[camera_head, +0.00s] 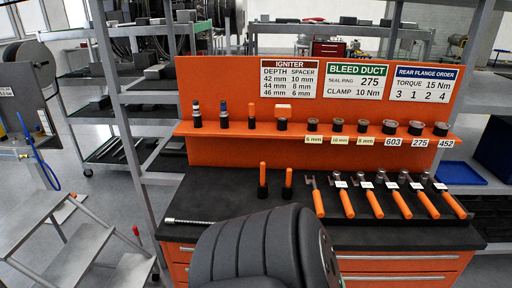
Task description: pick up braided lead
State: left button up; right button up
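No thing is plainly recognisable as the braided lead. A thin silver rod-like piece (190,221) with a textured look lies flat on the left front of the dark bench top (225,195). A blue cable (38,150) hangs in a loop from a grey unit (28,90) at the far left; I cannot tell whether it is braided. Neither of my grippers shows. A large dark, ribbed part, apparently one of my arm links, rises at the bottom middle and hides the front of the bench.
Orange-handled tools (345,203) stand and lie on the bench. An orange shelf (320,130) above holds several fittings and sockets, under signs. Grey shelving uprights (125,120) stand left of the bench. Grey steps (75,245) occupy the lower left floor. A blue tray (458,173) lies at right.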

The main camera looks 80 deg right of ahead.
aim_at(169, 220)
jog(key=z, duration=2)
